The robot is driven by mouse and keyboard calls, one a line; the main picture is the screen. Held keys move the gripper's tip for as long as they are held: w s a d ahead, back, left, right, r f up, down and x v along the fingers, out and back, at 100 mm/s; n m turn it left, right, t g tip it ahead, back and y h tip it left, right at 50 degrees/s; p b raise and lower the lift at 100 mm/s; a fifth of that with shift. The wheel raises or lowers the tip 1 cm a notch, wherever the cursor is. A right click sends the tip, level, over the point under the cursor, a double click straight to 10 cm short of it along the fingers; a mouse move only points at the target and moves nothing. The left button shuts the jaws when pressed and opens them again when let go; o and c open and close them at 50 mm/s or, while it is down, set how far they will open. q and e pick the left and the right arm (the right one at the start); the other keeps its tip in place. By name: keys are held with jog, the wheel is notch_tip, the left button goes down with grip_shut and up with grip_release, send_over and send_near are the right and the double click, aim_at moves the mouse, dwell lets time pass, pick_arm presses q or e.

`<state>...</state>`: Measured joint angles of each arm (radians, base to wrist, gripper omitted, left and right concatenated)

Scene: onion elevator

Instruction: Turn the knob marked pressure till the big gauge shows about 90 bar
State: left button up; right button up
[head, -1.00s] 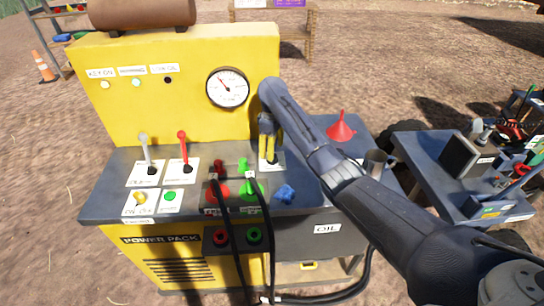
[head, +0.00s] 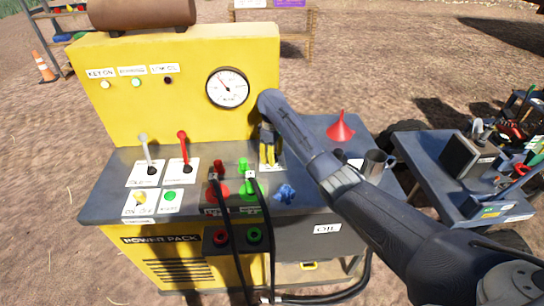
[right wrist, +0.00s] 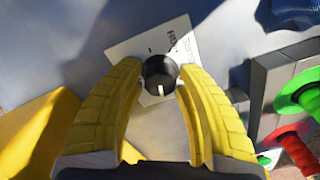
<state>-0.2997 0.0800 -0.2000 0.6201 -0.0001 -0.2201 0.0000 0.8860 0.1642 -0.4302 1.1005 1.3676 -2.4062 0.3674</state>
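The big gauge (head: 227,88) is a white round dial on the yellow panel in the head view. Its needle points up and left; the numbers are too small to read. The pressure knob (right wrist: 160,76) is black with a white pointer mark, on a white label plate, in the right wrist view. The mark points toward the bottom of that picture. My right gripper (right wrist: 161,72) has its yellow fingertips at either side of the knob. Whether they press on it I cannot tell. In the head view my right gripper (head: 268,154) hides the knob. My left gripper is not in view.
A white lever (head: 144,150) and a red lever (head: 183,146) stand on the left of the deck. Red and green hose couplings (head: 243,185) with black hoses are close to my gripper.

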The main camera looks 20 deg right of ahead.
grip_shut()
jog(key=shift+n, duration=0.8)
jog(key=shift+o, duration=2.4)
grip_release()
jog(key=shift+r, duration=0.1)
notch_tip(320, 180, up, 12)
